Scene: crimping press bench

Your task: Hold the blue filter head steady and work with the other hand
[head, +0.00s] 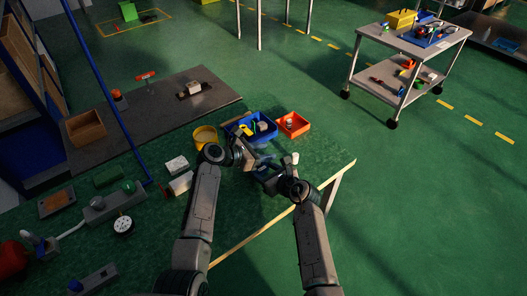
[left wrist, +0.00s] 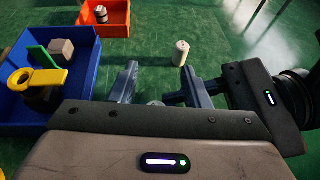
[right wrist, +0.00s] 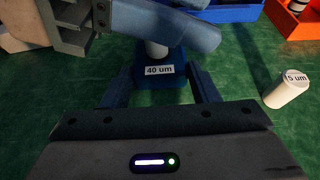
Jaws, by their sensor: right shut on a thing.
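The blue filter head (right wrist: 160,88) carries a white "40 um" label and sits between the fingers of my right gripper (right wrist: 162,95), which is shut on it low over the bench. It also shows in the head view (head: 268,175). A pale cylinder (right wrist: 157,48) stands at its far side, partly hidden by a finger of my left gripper. My left gripper (left wrist: 160,85) is open, its fingers apart around a small grey part (left wrist: 173,99); contact cannot be told. A white cartridge labelled "5 um" (right wrist: 287,90) stands upright on the green bench nearby, apart from both grippers.
A blue bin (left wrist: 88,70) with a yellow ring-shaped part and other pieces stands close to my left gripper. An orange bin (head: 304,128) and a yellow container (head: 204,134) are beside it. The bench's right edge (head: 340,177) is close.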

